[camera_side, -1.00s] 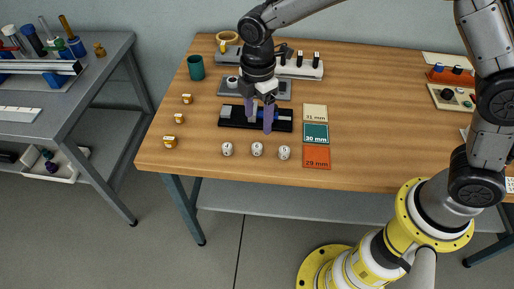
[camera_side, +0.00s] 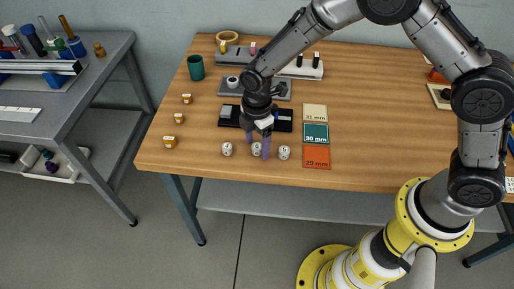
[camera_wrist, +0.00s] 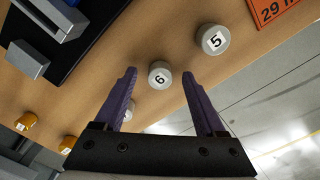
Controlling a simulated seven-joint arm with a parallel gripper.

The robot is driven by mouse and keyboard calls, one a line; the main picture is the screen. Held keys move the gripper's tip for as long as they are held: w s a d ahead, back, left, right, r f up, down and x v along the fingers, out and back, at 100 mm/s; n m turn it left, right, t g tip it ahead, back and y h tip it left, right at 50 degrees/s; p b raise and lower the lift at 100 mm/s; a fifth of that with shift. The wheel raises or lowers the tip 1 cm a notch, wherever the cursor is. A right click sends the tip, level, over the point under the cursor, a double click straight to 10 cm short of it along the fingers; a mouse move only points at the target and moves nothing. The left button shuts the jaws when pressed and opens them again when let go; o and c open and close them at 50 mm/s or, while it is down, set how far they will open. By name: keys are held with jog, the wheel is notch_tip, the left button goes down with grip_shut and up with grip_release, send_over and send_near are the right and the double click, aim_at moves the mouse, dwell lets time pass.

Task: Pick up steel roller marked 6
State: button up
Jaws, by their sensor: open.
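The steel roller marked 6 (camera_wrist: 159,76) stands upright on the wooden table near its front edge. In the wrist view it shows between and beyond my two purple fingertips, with its number facing up. In the side view this roller (camera_side: 257,150) is the middle one of three and is partly covered by a finger. My gripper (camera_side: 259,150) is open and empty, with its fingers around or just above the roller; I cannot tell the exact height. In the wrist view my gripper (camera_wrist: 160,84) shows both fingers apart.
The roller marked 5 (camera_wrist: 214,40) stands close to one side, and another roller (camera_side: 227,149) to the other. A black fixture (camera_side: 285,122) lies behind. Coloured cards marked 30 mm (camera_side: 315,133) and 29 mm (camera_side: 316,157) lie to the right. Small orange-and-white pieces (camera_side: 170,142) stand to the left.

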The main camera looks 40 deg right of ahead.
grip_shut()
dwell(0.3)
jog(key=shift+r, duration=0.15)
